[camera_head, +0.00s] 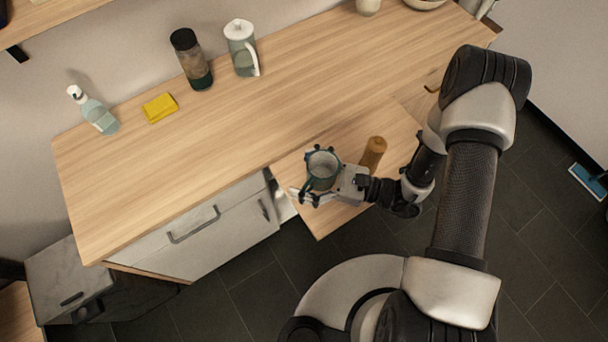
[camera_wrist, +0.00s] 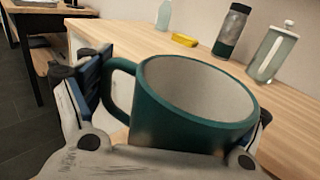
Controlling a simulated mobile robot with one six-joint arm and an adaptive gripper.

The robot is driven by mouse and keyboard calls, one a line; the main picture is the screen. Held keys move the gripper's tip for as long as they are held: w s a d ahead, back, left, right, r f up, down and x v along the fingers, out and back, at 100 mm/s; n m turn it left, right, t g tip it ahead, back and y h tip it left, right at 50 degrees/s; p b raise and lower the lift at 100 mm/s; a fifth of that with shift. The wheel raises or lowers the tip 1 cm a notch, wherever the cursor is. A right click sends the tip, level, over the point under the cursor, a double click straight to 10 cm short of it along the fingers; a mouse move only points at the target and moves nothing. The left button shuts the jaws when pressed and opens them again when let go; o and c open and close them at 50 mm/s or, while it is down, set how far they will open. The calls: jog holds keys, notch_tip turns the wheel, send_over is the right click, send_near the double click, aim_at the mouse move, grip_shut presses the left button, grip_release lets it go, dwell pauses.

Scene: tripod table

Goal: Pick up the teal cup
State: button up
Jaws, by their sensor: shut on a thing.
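The teal cup (camera_head: 322,168) has a pale inside and a handle. My gripper (camera_head: 318,176) is shut on it, with the cup between the fingers. In the wrist view the cup (camera_wrist: 185,110) fills the middle, its open rim facing up and tilted a little in the picture, its handle at the left beside the left finger. The fingers (camera_wrist: 175,115) stand on both sides of the cup, and the right one is mostly hidden behind it. The cup is over the small wooden table top (camera_head: 325,222); I cannot tell whether its base touches it.
A brown wooden cylinder (camera_head: 373,153) stands close to the right of my gripper. The long counter (camera_head: 270,120) behind holds a soap bottle (camera_head: 97,113), a yellow sponge (camera_head: 159,107), a dark-capped jar (camera_head: 192,60) and a glass pitcher (camera_head: 242,49). The counter's middle is clear.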

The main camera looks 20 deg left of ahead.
notch_tip(320, 180, up, 14)
jog(key=p, duration=0.4)
jog(key=shift+r, duration=0.25)
jog(key=shift+w, duration=0.1)
jog(key=shift+c, duration=0.2)
jog(key=w+d+m+t+h, duration=0.4)
jog(key=w+d+m+t, duration=0.2)
jog(key=d, duration=0.6)
jog(key=w+d+m+t+h, duration=0.5)
jog(key=w+d+t, duration=0.4)
jog(key=d, duration=0.3)
jog(key=shift+w+d+m+t+h, duration=0.15)
jog(key=shift+w+m+t+h, duration=0.15)
jog(key=shift+m+t, duration=0.4)
